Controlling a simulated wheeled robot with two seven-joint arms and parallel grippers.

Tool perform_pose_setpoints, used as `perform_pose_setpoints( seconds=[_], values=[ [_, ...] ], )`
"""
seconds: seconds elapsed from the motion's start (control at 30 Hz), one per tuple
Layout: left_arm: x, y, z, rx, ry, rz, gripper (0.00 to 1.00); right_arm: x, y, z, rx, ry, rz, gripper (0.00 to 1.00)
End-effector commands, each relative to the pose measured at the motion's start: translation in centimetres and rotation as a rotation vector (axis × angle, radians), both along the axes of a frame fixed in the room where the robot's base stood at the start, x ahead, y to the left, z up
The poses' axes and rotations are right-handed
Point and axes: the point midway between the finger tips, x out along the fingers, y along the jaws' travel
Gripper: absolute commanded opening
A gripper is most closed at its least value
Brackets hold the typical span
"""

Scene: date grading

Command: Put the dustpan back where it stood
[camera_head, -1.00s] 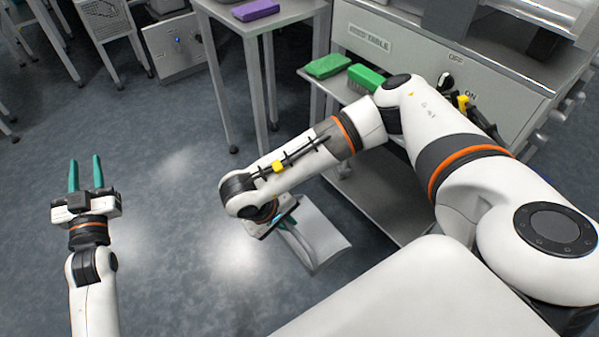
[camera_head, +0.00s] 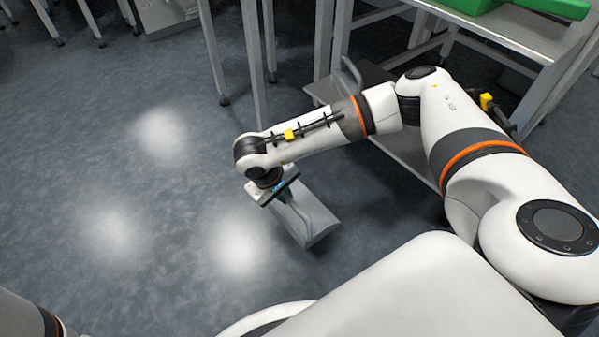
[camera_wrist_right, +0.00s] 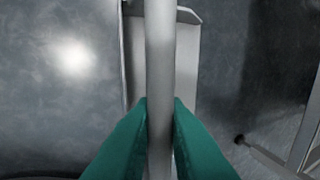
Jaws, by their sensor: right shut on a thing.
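The grey dustpan (camera_head: 318,220) hangs below my right gripper (camera_head: 284,191) in the head view, over the dark floor. My right gripper's green fingers are shut on its handle; in the right wrist view the fingertips (camera_wrist_right: 160,108) press the pale handle (camera_wrist_right: 160,50) from both sides. The pan (camera_wrist_right: 187,62) shows behind the handle there. My wrist hides part of the handle in the head view, and I cannot tell how high the pan is above the floor. My left gripper is out of view; only a bit of my left arm shows at the lower left.
A grey stand with a low shelf (camera_head: 322,92) is just beyond my right arm. A green object (camera_head: 545,7) lies on the surface at the top right. Table legs (camera_head: 251,60) stand at the top. The floor (camera_head: 110,150) to the left is clear.

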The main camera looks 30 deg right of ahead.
Motion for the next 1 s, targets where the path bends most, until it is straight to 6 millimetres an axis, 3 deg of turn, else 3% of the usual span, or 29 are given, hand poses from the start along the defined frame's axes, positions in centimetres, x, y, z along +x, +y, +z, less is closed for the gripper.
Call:
perform_pose_setpoints(
  seconds=[0.33,0.53,0.7,1.0],
  values=[
    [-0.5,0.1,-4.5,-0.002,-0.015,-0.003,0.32,0.1,0.0,-5.8,0.001,-0.002,0.001,0.00],
    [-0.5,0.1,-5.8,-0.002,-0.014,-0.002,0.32,0.1,0.0,-7.6,0.000,-0.001,-0.001,0.00],
    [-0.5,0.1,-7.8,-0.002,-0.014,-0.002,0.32,0.0,0.0,-10.2,0.000,0.000,-0.001,0.00],
    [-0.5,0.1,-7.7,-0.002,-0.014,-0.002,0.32,0.1,0.0,-10.1,0.000,-0.001,-0.001,0.00]
  ],
)
